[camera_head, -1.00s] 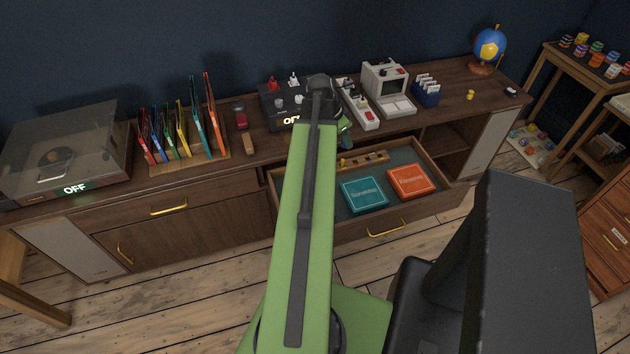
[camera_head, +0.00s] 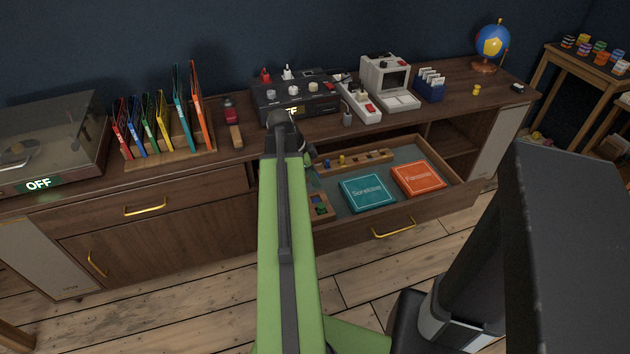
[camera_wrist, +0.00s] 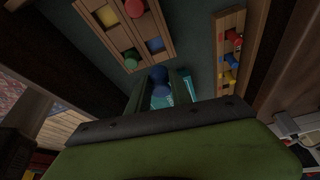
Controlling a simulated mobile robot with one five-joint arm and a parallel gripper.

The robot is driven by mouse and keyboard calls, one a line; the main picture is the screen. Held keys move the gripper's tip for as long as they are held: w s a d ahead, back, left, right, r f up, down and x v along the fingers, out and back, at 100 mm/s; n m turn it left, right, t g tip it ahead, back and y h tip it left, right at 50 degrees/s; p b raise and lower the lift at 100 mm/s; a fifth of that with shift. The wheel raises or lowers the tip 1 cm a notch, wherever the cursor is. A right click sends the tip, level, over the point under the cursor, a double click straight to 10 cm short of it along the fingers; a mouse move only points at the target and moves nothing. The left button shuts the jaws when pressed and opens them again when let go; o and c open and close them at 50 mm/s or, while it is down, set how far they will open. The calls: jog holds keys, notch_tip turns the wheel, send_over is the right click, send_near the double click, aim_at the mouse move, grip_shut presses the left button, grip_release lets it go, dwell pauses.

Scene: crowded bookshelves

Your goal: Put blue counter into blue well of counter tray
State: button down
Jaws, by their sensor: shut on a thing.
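In the wrist view my gripper (camera_wrist: 160,92) is shut on the blue counter (camera_wrist: 160,78), which shows between the two fingers. The wooden counter tray (camera_wrist: 168,28) lies in the open drawer, just ahead of the fingers. The blue well (camera_wrist: 155,45) is the nearest to the held counter; whether the counter touches the tray I cannot tell. In the head view the tray (camera_head: 330,212) is partly hidden by my arm, and the fingertips are hard to make out.
A wooden rack (camera_head: 378,158) with small coloured pieces lies along the drawer's back; it also shows in the wrist view (camera_wrist: 220,50). A teal box (camera_head: 367,192) and an orange box (camera_head: 418,178) lie in the drawer (camera_head: 395,220). The cabinet top above holds several devices.

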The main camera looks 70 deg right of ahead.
jog(key=shift+f+b, duration=4)
jog(key=shift+f, duration=0.05)
jog(key=c, duration=1.1)
grip_release()
jog(key=shift+a, duration=0.1)
jog(key=shift+c, duration=0.2)
jog(key=shift+o, duration=0.3)
jog(key=p+v, duration=1.6)
jog(key=v, duration=0.1)
jog(key=shift+r+p, duration=0.3)
jog(key=shift+r, duration=0.15)
jog(key=shift+a, duration=0.1)
jog(key=shift+s+f, duration=0.1)
jog(key=o, duration=0.6)
